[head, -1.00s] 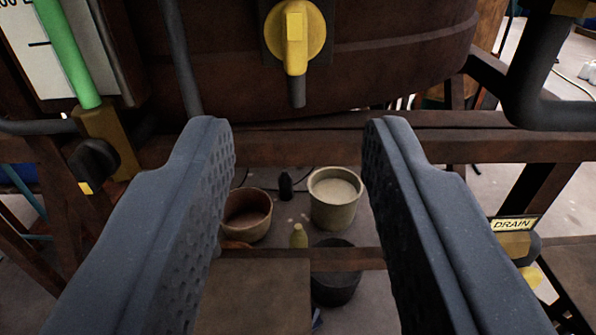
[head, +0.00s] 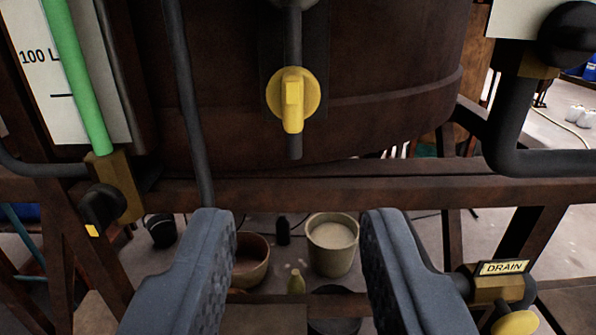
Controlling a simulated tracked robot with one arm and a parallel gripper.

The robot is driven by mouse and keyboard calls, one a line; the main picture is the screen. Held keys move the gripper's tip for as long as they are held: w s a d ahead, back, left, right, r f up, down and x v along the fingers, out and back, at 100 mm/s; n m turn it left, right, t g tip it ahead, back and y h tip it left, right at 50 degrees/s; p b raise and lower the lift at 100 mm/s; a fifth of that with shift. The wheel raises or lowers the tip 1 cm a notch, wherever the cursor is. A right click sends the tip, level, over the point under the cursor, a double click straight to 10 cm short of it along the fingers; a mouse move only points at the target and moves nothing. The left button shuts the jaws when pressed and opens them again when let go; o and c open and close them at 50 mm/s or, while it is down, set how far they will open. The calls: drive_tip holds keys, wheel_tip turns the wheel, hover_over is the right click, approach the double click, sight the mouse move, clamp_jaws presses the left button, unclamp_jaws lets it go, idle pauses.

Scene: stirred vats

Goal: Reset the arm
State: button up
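My gripper (head: 298,222) is in the lower middle of the head view. Its two dark grey fingers are spread wide apart with nothing between them. Beyond and below the gap, buckets on the floor show through. The gripper touches nothing that I can see. The brown vat (head: 390,60) stands ahead, with a yellow valve handle (head: 293,98) on its front, pointing down, above the gap between the fingers.
A rusty frame beam (head: 330,192) crosses below the vat. A pale bucket (head: 333,246) and a brown bowl (head: 250,262) stand on the floor. At left is a green sight tube (head: 75,80); at right a DRAIN label (head: 503,267) above a yellow handle (head: 515,323).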

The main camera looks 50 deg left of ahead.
drive_tip(key=w+d+r+m+t+h+b, duration=0.2)
drive_tip(key=w+d+r+h, duration=0.25)
drive_tip(key=d+r, duration=0.35)
drive_tip(key=w+d+r+m+t+h+b, duration=0.1)
drive_tip(key=w+d+r+m+t+h, duration=0.3)
drive_tip(key=d, duration=0.6)
drive_tip(key=s+d+r+m+g+h+b, duration=0.1)
drive_tip(key=s+d+r+m+h, duration=0.1)
drive_tip(key=s+d+r, duration=0.3)
drive_tip(key=s+d+r+m+g+h+b, duration=0.1)
drive_tip(key=s+d+r+h+b, duration=0.1)
drive_tip(key=s+r, duration=0.6)
wheel_tip(320, 180, up, 3)
drive_tip(key=d+h, duration=0.1)
drive_tip(key=d, duration=0.1)
drive_tip(key=shift+s+d+f+m, duration=0.2)
drive_tip(key=shift+d+m, duration=0.15)
drive_tip(key=shift+m, duration=0.05)
drive_tip(key=shift+a, duration=0.1)
